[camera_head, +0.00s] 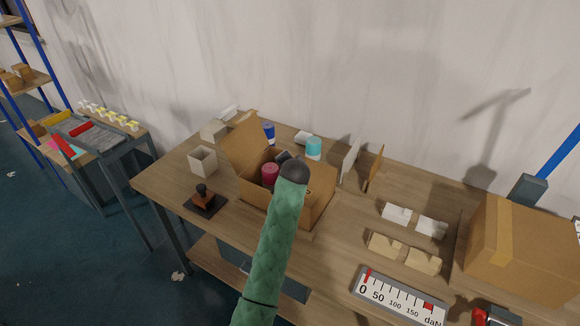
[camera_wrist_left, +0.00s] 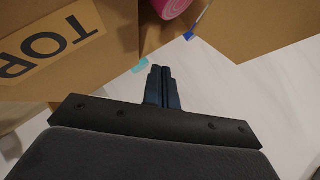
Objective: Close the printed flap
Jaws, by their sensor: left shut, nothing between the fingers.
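An open cardboard box (camera_head: 254,192) stands on the wooden table, its left flap (camera_head: 243,146) raised. In the left wrist view a cardboard flap (camera_wrist_left: 98,72) carries the printed word TOP at the upper left. I cannot tell which flap this is in the head view. A dark red cylinder (camera_head: 270,173) is inside the box; a pink-red roll (camera_wrist_left: 172,7) shows in the wrist view. My left gripper (camera_wrist_left: 161,72) is shut and empty, to the right of the printed flap; contact is unclear. In the head view my green arm reaches over the box and hides its right part and the fingers.
A stamp (camera_head: 203,196) on a dark pad and a small open box (camera_head: 203,159) stand left of the box. Blue (camera_head: 269,133) and turquoise (camera_head: 314,148) cylinders stand behind it. Small cartons, a large closed carton (camera_head: 520,245) and a scale (camera_head: 398,300) occupy the right.

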